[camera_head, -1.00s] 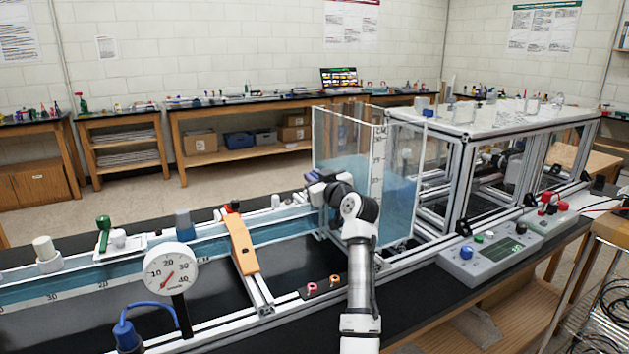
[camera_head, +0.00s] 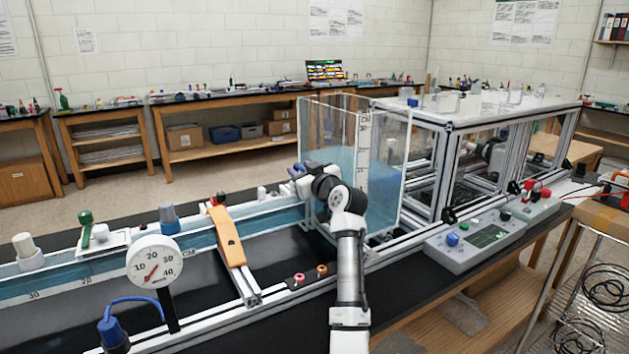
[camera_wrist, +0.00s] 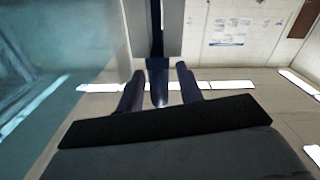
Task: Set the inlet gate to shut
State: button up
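My gripper (camera_head: 297,172) is at the lower left end of the clear water tank (camera_head: 335,130), where the water channel (camera_head: 262,225) meets it. In the wrist view my two dark fingers (camera_wrist: 159,68) stand apart. A narrow dark blue piece with a shiny rounded end (camera_wrist: 157,85) lies between them, with gaps on both sides. It hangs below a grey upright part (camera_wrist: 175,28) with a dark slot. This may be the inlet gate and its handle, but I cannot tell for sure. My arm hides much of this spot in the head view, and the gate's setting is not readable.
An orange bar (camera_head: 229,236) crosses the channel, with a dial gauge (camera_head: 153,262) to its left. A grey control box (camera_head: 474,240) sits right of my arm. The tank wall (camera_wrist: 70,45) is close on the left in the wrist view.

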jog(key=b+v, duration=0.4)
jog(key=v, duration=0.9)
jog(key=shift+f, duration=0.1)
